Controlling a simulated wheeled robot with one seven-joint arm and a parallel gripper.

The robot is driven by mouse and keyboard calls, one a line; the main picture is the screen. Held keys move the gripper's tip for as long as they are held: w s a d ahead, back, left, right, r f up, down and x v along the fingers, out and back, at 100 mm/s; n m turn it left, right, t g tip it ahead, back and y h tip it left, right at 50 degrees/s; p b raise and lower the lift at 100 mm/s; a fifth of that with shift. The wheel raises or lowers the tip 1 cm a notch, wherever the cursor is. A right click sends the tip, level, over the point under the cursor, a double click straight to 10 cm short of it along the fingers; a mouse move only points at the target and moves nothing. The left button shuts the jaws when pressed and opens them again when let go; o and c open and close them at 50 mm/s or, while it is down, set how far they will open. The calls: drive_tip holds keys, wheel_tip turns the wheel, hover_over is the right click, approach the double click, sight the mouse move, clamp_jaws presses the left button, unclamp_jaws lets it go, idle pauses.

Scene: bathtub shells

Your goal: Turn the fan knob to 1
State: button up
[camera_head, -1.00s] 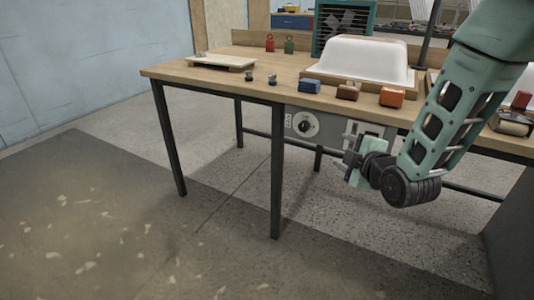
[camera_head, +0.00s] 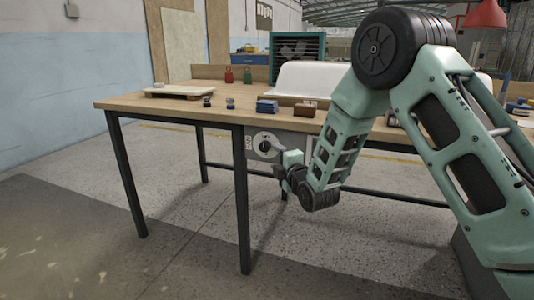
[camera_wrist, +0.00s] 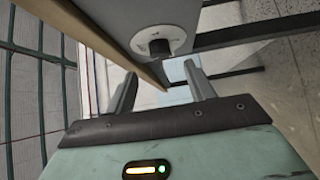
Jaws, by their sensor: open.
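The fan knob (camera_head: 265,146) is a small dark knob on a round white dial, set on a grey panel under the table's front edge. In the wrist view the knob (camera_wrist: 159,47) shows on its white dial (camera_wrist: 172,36), above and ahead of my fingers. The dial's markings are too small to read. My gripper (camera_wrist: 160,85) is open and empty, with its two fingers apart. It is not touching the knob. In the head view my gripper (camera_head: 284,165) is just right of and slightly below the dial, and its fingers are hard to make out.
The wooden table (camera_head: 130,102) has dark metal legs (camera_head: 242,200) close to the dial on the left. Its edge (camera_wrist: 115,50) runs near my fingers in the wrist view. A blue box (camera_head: 267,106) and a white tub shell (camera_head: 310,78) stand on top. The floor in front is clear.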

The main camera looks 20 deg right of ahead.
sight(266, 149)
drive_tip(key=w, duration=0.4)
drive_tip(key=w+a+b, duration=0.1)
drive_tip(key=w, duration=0.1)
drive_tip(key=shift+w, duration=0.4)
drive_tip(key=c, duration=1)
